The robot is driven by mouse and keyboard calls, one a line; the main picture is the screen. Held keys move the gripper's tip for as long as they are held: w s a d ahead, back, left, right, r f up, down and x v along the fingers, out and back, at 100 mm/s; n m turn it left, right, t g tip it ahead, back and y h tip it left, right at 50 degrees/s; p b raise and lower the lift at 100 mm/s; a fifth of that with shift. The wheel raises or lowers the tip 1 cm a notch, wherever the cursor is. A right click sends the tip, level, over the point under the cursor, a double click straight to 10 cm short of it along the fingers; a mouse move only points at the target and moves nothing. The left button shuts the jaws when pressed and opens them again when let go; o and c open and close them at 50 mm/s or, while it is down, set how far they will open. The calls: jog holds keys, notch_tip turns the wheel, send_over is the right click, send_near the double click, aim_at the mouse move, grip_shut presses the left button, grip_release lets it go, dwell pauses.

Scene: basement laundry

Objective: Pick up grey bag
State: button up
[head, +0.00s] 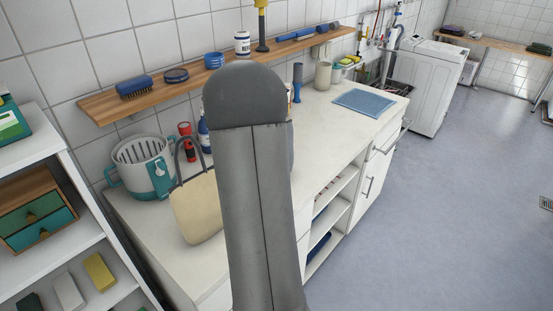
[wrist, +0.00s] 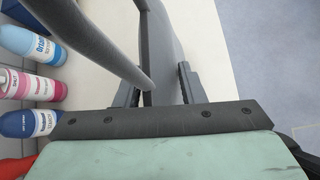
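My gripper (wrist: 160,90) shows in the wrist view with its two dark fingers apart. The grey bag (wrist: 166,45) stands between and beyond the fingers there, with a dark edge along its side. Its thick grey handle (wrist: 100,45) arches from the upper left down to near the left finger. The fingers straddle part of the bag, and I see no clear grip on it. In the head view my grey arm covers my gripper and nearly all of the grey bag.
A beige bag with a grey handle (head: 197,208), a teal-and-white basket (head: 143,165) and a red flashlight (head: 186,142) stand on the white counter (head: 335,120). Several bottles (wrist: 30,85) stand close on the left in the wrist view. A wooden wall shelf (head: 180,87) runs above.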

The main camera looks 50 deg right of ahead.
grip_shut()
